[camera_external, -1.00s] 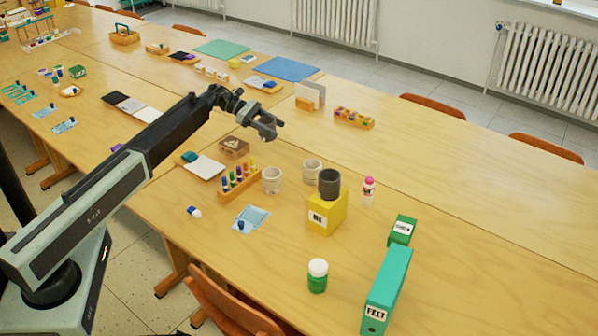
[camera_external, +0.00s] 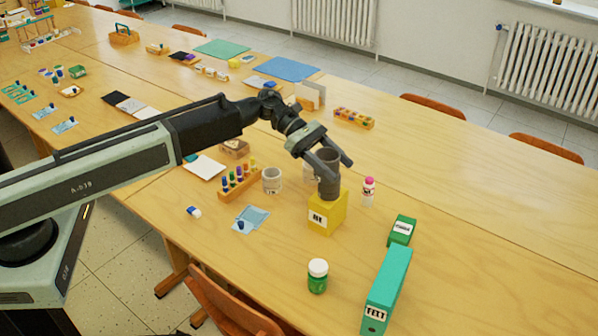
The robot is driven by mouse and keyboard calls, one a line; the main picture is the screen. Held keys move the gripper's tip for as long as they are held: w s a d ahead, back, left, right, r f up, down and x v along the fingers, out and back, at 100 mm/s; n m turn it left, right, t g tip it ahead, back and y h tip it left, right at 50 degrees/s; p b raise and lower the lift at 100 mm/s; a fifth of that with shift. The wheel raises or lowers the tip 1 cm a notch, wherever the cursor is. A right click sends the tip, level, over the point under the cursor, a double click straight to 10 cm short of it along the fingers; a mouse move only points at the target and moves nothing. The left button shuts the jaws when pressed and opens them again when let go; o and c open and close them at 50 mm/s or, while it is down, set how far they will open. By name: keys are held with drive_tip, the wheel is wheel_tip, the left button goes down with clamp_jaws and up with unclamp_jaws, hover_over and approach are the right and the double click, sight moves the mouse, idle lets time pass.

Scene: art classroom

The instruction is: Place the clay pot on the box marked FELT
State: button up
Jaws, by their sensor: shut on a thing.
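The dark grey clay pot (camera_external: 328,187) is at the top of a yellow box (camera_external: 327,216); I cannot tell whether it still touches the box. My gripper (camera_external: 331,170) reaches in from the left and is shut on the pot, one finger on each side. The fingers hide part of the pot's upper wall. The box marked FELT (camera_external: 387,287) is a long teal box standing near the front right, its label on the end facing the camera. Its narrow top looks bare.
A green box (camera_external: 401,230) stands just behind the FELT box. A pink-capped bottle (camera_external: 368,190) is right of the yellow box, a green jar (camera_external: 317,277) in front. A pale cup (camera_external: 272,181) and marker rack (camera_external: 239,183) are left. The table's right side is clear.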

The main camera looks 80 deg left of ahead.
drive_tip(key=s+d+r+m+g+h+p, duration=0.1)
drive_tip(key=s+d+r, duration=0.15)
drive_tip(key=d, duration=0.85)
drive_tip(key=s+d+f+m+g+h+b, duration=0.1)
drive_tip(key=d+f+m+g+b, duration=0.1)
drive_tip(key=d+f+b, duration=0.35)
drive_tip(key=s+d+f+m+g+h+b, duration=0.1)
drive_tip(key=s+d+f+b, duration=0.1)
drive_tip(key=d, duration=0.6)
drive_tip(key=b, duration=0.1)
hover_over(386, 293)
drive_tip(key=w+a, duration=0.3)
drive_tip(key=shift+w+f, duration=0.1)
drive_tip(key=shift+f, duration=0.25)
drive_tip(key=f+b, duration=0.4)
drive_tip(key=shift+w, duration=0.35)
drive_tip(key=shift+r, duration=0.25)
drive_tip(key=shift+f, duration=0.15)
drive_tip(key=o, duration=1.5)
